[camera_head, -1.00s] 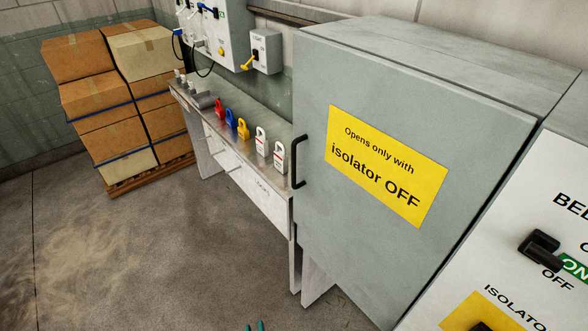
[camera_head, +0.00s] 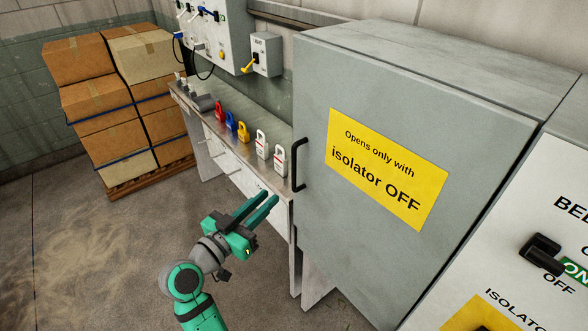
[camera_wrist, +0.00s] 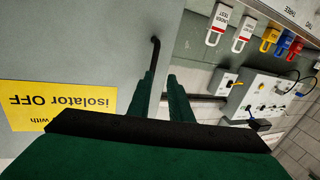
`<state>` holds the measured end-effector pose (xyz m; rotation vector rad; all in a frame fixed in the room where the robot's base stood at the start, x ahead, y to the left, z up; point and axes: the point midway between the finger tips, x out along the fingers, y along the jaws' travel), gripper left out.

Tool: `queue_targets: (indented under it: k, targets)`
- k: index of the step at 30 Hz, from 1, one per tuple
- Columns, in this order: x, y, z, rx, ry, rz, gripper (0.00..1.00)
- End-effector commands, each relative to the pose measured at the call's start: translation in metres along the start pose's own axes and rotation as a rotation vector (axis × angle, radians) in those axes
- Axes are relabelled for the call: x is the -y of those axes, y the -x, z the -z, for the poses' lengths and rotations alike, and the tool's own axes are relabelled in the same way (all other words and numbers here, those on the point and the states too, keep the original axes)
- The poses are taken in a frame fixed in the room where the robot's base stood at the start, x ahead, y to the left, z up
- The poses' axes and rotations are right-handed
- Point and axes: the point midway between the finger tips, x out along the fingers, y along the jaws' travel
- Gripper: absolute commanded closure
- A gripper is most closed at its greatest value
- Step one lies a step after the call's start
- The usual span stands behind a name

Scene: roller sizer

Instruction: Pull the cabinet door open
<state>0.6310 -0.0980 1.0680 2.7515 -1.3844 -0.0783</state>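The grey cabinet door (camera_head: 400,120) is shut, with a yellow sign (camera_head: 387,170) reading "Opens only with isolator OFF". Its black vertical bar handle (camera_head: 295,164) is on the door's left edge. My gripper (camera_head: 269,195) is just left of and below the handle, fingers pointing up and right toward it, and looks apart from it. In the wrist view my gripper (camera_wrist: 160,76) is open with a narrow empty gap. There the handle (camera_wrist: 154,52) shows just beyond the fingertips, in line with the gap; its near end is partly hidden by a finger.
A bench (camera_head: 215,125) with red, blue, yellow and white padlocks stands left of the cabinet. A panel with a black rotary switch (camera_head: 541,253), near ON and OFF marks, is at the right. Boxes (camera_head: 110,125) are stacked on a pallet at the back left. Floor at left is clear.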

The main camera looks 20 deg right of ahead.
Motion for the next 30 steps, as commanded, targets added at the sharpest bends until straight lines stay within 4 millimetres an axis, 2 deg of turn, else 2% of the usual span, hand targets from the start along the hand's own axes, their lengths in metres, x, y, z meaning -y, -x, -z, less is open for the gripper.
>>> queue_targets:
  k: [1, 3, 7, 11, 24, 30]
  targets:
    - [-0.001, -0.001, 0.013, -0.006, -0.025, -0.027, 0.81]
    - [-0.004, -0.002, 0.025, -0.011, -0.051, -0.06, 0.81]
    - [-0.007, -0.003, 0.035, -0.015, -0.078, -0.092, 0.81]
    - [-0.009, -0.013, 0.037, -0.015, -0.081, -0.099, 0.81]
    - [-0.016, -0.085, 0.037, -0.015, -0.079, -0.096, 0.81]
    - [-0.017, -0.105, 0.038, -0.015, -0.079, -0.095, 0.81]
